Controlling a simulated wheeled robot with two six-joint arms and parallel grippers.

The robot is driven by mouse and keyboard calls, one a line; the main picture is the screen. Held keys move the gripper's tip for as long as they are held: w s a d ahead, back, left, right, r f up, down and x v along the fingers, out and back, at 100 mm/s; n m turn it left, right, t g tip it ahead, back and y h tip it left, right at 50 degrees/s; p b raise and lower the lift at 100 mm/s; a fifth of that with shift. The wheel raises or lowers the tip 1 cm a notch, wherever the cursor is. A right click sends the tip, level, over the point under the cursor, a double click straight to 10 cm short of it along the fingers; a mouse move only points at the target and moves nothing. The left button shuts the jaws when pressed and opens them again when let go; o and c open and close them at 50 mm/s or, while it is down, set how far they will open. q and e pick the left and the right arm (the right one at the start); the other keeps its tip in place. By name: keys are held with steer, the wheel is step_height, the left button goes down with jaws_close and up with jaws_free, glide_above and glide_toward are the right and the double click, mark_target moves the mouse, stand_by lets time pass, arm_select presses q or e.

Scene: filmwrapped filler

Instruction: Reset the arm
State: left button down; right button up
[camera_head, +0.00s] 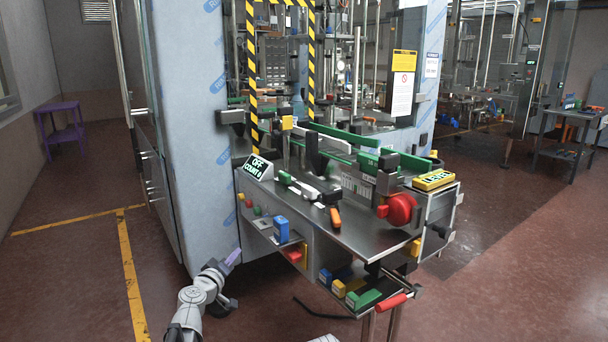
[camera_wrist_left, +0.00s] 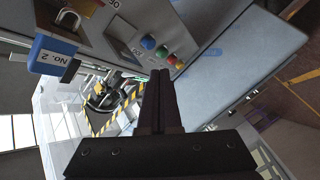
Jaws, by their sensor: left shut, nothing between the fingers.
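My left arm comes in from the bottom in the head view, to the left of the machine's front table. My left gripper (camera_head: 232,257) is small there, in front of the wrapped machine side and apart from the table. In the left wrist view its two dark fingers (camera_wrist_left: 160,88) lie together, shut with nothing between them. My right gripper does not show in either view.
A blue padlock tag (camera_wrist_left: 55,55) and coloured buttons (camera_wrist_left: 162,52) show in the wrist view. The floor at left is free up to a purple stand (camera_head: 60,130).

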arm_select(q)
steer(key=s+d+r+m+g+h+p, duration=0.2)
steer(key=s+d+m+g+p, duration=0.85)
steer(key=s+d+p, duration=0.8)
steer(key=s+a+r+g+y+p, duration=0.2)
steer(key=s+g+y+p, duration=0.1)
steer(key=s, duration=0.5)
steer(key=s+a+r+g+y+p, duration=0.2)
steer(key=s+g+y+p, duration=0.1)
steer(key=s, duration=0.5)
steer(key=shift+a+r+y+p, duration=0.15)
steer(key=shift+r+y+p, duration=0.1)
steer(key=shift+y+p, duration=0.4)
steer(key=shift+w, duration=0.15)
